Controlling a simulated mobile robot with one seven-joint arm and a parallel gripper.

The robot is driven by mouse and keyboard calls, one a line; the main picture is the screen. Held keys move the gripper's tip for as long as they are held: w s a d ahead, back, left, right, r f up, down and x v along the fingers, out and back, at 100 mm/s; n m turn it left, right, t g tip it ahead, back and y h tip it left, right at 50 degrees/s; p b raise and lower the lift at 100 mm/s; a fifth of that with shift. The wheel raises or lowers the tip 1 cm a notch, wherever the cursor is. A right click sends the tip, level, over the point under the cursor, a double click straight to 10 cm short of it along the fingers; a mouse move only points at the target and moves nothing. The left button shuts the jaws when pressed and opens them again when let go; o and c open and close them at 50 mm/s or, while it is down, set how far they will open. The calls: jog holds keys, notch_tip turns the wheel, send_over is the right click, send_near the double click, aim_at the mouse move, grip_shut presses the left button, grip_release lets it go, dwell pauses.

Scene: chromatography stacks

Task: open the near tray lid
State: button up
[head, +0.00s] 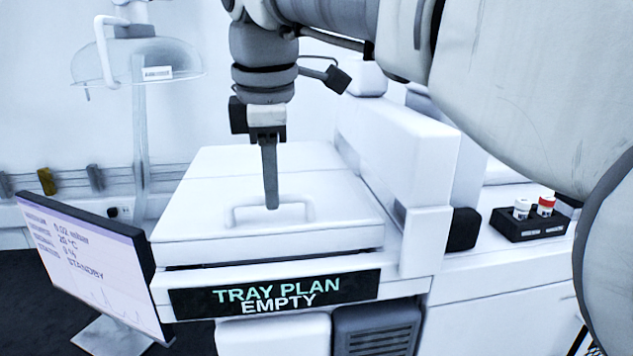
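The near tray lid (190,222) is a broad white cover on top of the machine's front section, and it lies flat and closed. A pale bar handle (240,212) stands on its top near the front middle. My gripper (271,205) points straight down at the handle, with its fingertips at or just above the bar. Only one dark finger outline shows from this side, so the gap between the fingers is hidden. I cannot tell whether the fingers touch the handle or stand around it.
A label (275,293) below the lid reads "TRAY PLAN EMPTY". A monitor (90,260) showing "STANDBY" stands at the left front. A taller white housing (400,150) rises right of the lid. A black rack (530,226) with two capped vials sits farther right. An eyewash basin (140,60) is behind left.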

grip_shut()
jog(key=shift+r, duration=0.1)
dwell(1.0)
